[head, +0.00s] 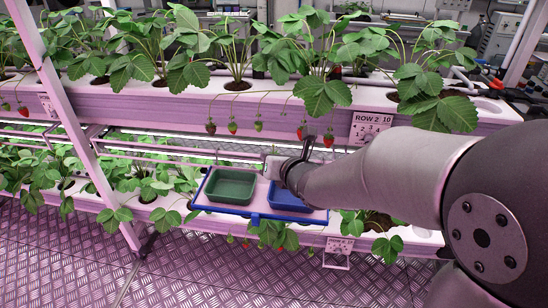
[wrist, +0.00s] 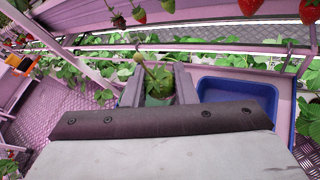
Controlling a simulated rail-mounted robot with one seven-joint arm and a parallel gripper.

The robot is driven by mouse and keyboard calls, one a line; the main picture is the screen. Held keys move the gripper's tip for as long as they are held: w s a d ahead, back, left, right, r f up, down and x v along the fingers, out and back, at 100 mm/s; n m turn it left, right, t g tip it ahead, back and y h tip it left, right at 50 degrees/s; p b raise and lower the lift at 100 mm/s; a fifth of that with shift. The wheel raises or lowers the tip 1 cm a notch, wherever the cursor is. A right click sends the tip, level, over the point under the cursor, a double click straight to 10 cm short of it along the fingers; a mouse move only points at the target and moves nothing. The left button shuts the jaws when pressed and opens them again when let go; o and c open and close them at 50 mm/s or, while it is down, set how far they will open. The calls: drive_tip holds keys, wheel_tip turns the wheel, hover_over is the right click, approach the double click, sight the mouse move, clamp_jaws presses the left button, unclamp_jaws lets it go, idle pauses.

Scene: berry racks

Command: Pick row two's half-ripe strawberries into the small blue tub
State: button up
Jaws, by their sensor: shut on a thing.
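My gripper (wrist: 158,74) is shut on a small fruit (wrist: 160,84) with a green leafy cap, which shows between the fingers in the wrist view. Its ripeness is hard to tell. In the head view my arm partly hides the gripper, just above the tray. The small blue tub (head: 289,200) sits at the right of the tray, partly behind my arm. In the wrist view the blue tub (wrist: 238,92) looks empty and lies right of the fingers. Row two's strawberries hang above: a part-red one (head: 232,127), a greenish one (head: 258,126) and a red one (head: 328,140).
A green tub (head: 230,187) stands left of the blue tub on the blue-edged tray (head: 250,214). The row-two gutter (head: 190,112) with its sign (head: 371,125) runs above. A slanted post (head: 82,130) stands at left. Lower plants grow behind the tray.

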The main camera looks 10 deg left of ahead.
drive_tip(key=s+b, duration=0.3)
drive_tip(key=s, duration=0.1)
drive_tip(key=shift+s+a, duration=0.1)
drive_tip(key=shift+s, duration=0.3)
